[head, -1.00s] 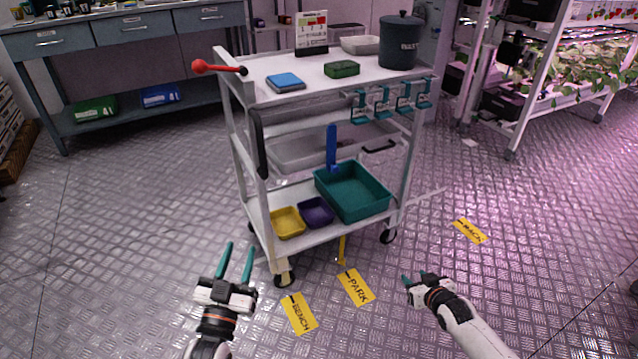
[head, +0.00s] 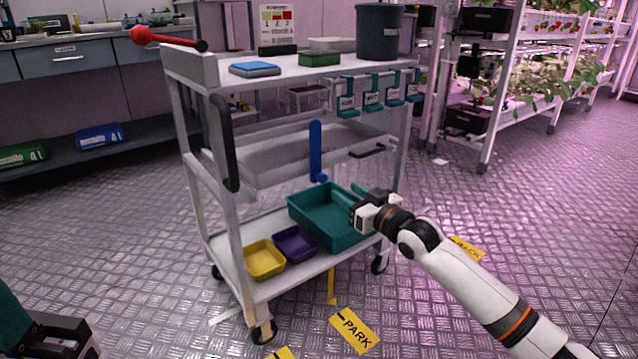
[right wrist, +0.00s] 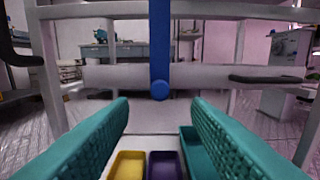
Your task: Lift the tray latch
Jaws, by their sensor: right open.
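The tray latch looks to be the upright blue lever (head: 316,152) on the front of the middle tray (head: 270,163) of the cart. It also shows in the right wrist view (right wrist: 160,45), hanging down to a round blue knob. My right gripper (head: 350,198) is in front of the cart, low and to the right of the lever. In the right wrist view its teal fingers (right wrist: 160,108) are wide apart and empty, with the lever beyond them and centred between them. My left gripper (head: 35,335) is cut off at the bottom left corner; its opening does not show.
On the cart's bottom shelf are a teal bin (head: 335,222), a purple bin (head: 296,243) and a yellow bin (head: 264,260). A red-knobbed handle (head: 145,36) sticks out at the upper left. Teal clips (head: 372,92) hang along the top shelf edge.

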